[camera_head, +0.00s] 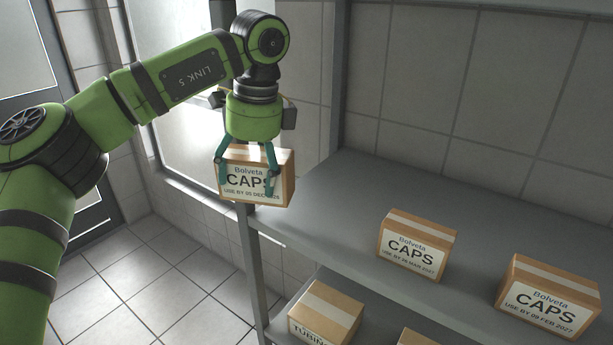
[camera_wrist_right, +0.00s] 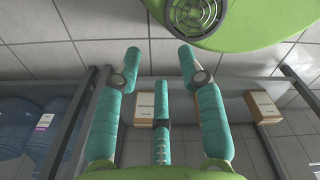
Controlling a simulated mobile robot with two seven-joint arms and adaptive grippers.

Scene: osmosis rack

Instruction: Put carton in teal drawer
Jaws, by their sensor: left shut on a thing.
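My left gripper (camera_head: 246,187) is shut on a brown carton (camera_head: 284,182) labelled Bolveta CAPS, with a use-by date that reads like 05 DEC 2026. Its teal fingers lie across the carton's label. The carton is upright, at the left end of the upper shelf in the head view; whether it touches the shelf I cannot tell. My right gripper (camera_wrist_right: 160,62) shows in the right wrist view with its three teal fingers spread and nothing between them. No teal drawer shows in either view.
Two more CAPS cartons stand on the upper grey shelf (camera_head: 335,195): one in the middle (camera_head: 415,250), one at the right (camera_head: 548,300). A TUBING carton (camera_head: 325,312) and part of another (camera_head: 418,338) are below. Blue containers (camera_wrist_right: 30,135) show in the wrist view.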

